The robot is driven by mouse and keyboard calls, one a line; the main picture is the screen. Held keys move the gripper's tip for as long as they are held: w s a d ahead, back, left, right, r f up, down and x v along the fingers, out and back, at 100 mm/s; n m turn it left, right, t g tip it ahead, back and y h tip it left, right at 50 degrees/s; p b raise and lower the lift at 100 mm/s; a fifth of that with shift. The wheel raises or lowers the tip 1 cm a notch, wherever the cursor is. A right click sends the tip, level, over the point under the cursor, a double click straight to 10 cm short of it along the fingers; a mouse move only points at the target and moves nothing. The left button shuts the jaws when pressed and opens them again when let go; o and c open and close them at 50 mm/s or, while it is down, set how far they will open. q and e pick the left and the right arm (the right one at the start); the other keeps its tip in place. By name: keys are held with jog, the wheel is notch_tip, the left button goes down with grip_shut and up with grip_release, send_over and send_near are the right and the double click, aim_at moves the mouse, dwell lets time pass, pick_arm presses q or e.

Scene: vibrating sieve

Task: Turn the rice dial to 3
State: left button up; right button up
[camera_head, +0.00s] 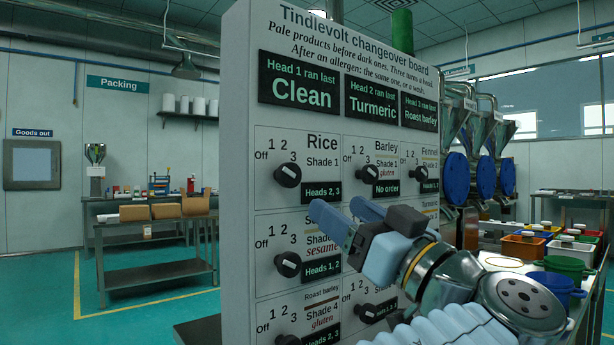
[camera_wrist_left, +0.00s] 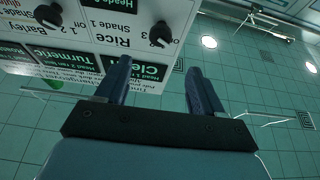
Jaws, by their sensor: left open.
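The Rice dial (camera_head: 288,175) is a black round knob at the upper left of the white changeover board (camera_head: 240,120), with Off, 1, 2 and 3 printed around it. Its pale mark is too small to read a setting. In the left wrist view the Rice dial (camera_wrist_left: 160,34) appears upside down, beyond the fingertips. My left gripper (camera_head: 333,205) is open and empty, with two blue fingers. In the head view it appears in front of the board, below and right of the Rice dial, apart from it. It also shows in the left wrist view (camera_wrist_left: 158,68). My right gripper is out of view.
The Barley dial (camera_head: 368,174) is right of the Rice dial, and the sesame dial (camera_head: 288,264) is below it. More dials fill the board. A grey table (camera_head: 150,232) with boxes stands behind left. Coloured bins (camera_head: 524,245) stand at the right. The floor at left is clear.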

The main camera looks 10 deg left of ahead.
aim_at(293, 176)
pick_arm(q)
jog(key=p+x, duration=0.3)
jog(key=x, duration=0.7)
jog(key=shift+w+a+r, duration=0.1)
jog(key=shift+a+r, duration=0.05)
jog(key=shift+a, duration=0.05)
jog(key=shift+w+a+r, duration=0.1)
jog(key=shift+w+a, duration=0.2)
jog(key=shift+a, duration=0.15)
jog(key=c, duration=1)
